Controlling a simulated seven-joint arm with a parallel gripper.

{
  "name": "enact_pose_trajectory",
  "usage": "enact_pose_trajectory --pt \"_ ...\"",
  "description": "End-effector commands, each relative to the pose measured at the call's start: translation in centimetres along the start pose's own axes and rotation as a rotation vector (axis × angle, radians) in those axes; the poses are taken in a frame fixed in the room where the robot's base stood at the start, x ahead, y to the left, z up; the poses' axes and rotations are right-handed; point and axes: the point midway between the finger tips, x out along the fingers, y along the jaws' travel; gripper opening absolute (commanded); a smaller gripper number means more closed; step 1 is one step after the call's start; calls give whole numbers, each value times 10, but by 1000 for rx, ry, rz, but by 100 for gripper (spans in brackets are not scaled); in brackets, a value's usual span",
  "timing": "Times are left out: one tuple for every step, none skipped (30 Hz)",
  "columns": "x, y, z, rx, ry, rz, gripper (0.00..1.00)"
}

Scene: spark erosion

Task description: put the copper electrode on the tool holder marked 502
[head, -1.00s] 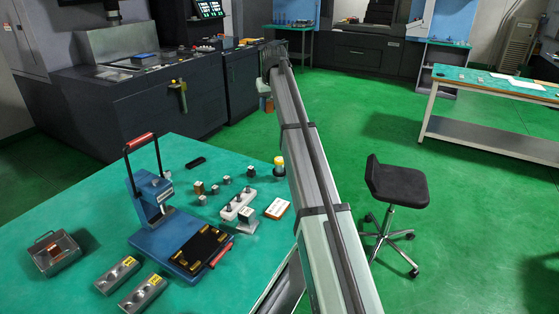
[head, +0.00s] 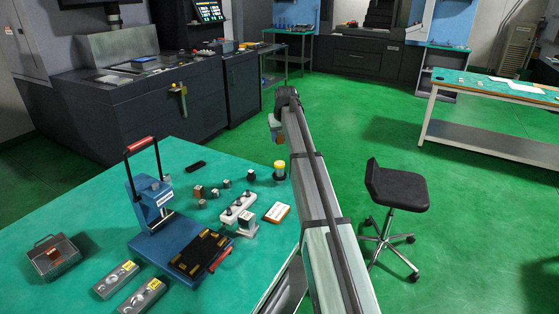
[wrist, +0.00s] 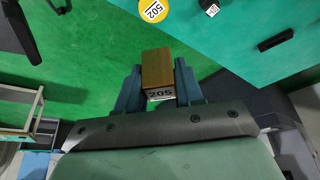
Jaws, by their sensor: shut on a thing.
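My gripper (wrist: 159,86) is shut on a copper-brown block (wrist: 157,66) with a white label that reads 205, or 502 upside down. In the head view my gripper (head: 276,124) is held in the air beyond the table's far right corner, largely hidden by my arm. A round yellow top (wrist: 153,10) marked 502 shows at the top edge of the wrist view, ahead of the block and apart from it. In the head view this yellow-topped thing (head: 279,167) stands near the table's right edge. Whether it is the tool holder I cannot tell.
The green table (head: 120,208) bears a blue press (head: 180,236), a metal tray (head: 68,268) with a copper-coloured piece, a white rack (head: 238,203), several small dark blocks and an orange-edged card (head: 277,213). A stool (head: 398,188) stands on the floor at right.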

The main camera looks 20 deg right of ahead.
Motion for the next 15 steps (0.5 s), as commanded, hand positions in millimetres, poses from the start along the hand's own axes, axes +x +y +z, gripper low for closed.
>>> enact_pose_trajectory --pt "6 0 3 0 0 0 0" --pt "9 0 5 0 0 0 0" --pt "15 0 7 0 -1 0 0" --pt "20 0 10 0 -2 0 0" --pt "25 0 11 0 -2 0 0" --pt "30 0 14 0 -1 0 0" --pt "35 0 15 0 0 0 0" --pt "39 0 17 0 -1 0 0" --pt "44 0 19 0 -1 0 0" --pt "46 0 20 0 -1 0 0" --pt "48 0 20 0 -1 0 0" --pt "50 0 21 0 0 0 0" --pt "51 0 22 0 1 0 0" --pt "53 0 22 0 1 0 0" --pt "56 0 23 0 1 0 0"
